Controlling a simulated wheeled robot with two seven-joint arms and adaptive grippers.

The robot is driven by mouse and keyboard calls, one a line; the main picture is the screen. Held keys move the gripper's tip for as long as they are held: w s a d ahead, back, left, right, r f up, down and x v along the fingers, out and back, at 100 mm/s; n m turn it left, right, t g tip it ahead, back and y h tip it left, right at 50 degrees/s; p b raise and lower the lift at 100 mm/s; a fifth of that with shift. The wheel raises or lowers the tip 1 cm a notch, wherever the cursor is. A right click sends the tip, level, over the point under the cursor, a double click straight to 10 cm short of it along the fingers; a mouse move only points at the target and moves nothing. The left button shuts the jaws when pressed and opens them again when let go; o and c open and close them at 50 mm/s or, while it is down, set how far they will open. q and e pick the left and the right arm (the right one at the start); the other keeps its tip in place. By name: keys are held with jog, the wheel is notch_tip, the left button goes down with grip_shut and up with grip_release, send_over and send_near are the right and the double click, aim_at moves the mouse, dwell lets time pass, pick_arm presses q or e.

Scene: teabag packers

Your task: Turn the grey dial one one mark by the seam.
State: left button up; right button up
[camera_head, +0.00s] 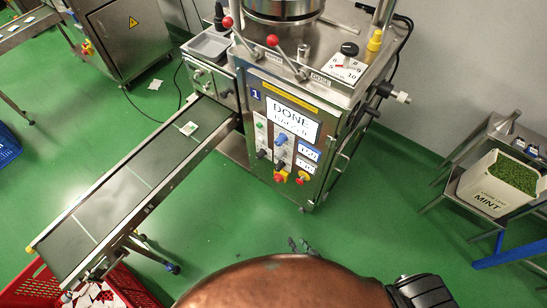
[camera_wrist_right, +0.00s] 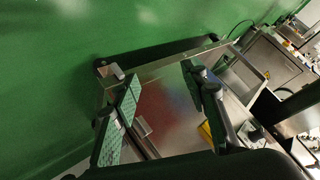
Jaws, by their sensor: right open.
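My left gripper is not in view.
A conveyor (camera_head: 115,195) runs from the machine to the lower left, with a small packet (camera_head: 188,128) on it and a red crate (camera_head: 150,292) at its end. A MINT bin (camera_head: 487,195) stands at right.

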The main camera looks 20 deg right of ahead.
jog(key=w+a+r+m+t+h+b, duration=0.1)
jog(key=w+a+r+m+t+b, duration=0.15)
jog(key=w+r, duration=0.45)
jog(key=w+a+r+m+t+b, duration=0.25)
jog(key=w+r+m+t, duration=0.2)
jog(key=w, duration=0.45)
jog(key=m+h+b, duration=0.8)
jog(key=m+h, duration=0.5)
jog(key=m, duration=0.9)
send_near(277, 158)
jog(key=w+d, duration=0.2)
jog(key=w, duration=0.1)
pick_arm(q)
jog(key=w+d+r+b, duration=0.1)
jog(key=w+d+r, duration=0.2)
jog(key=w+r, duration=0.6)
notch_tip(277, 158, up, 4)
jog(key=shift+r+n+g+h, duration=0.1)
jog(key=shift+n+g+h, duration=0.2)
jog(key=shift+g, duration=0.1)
pick_arm(e)
jog(key=x, duration=0.5)
jog(key=r+x, duration=0.1)
jog(key=x, duration=0.1)
jog(key=shift+d, duration=0.1)
jog(key=shift+c, duration=0.3)
grip_shut()
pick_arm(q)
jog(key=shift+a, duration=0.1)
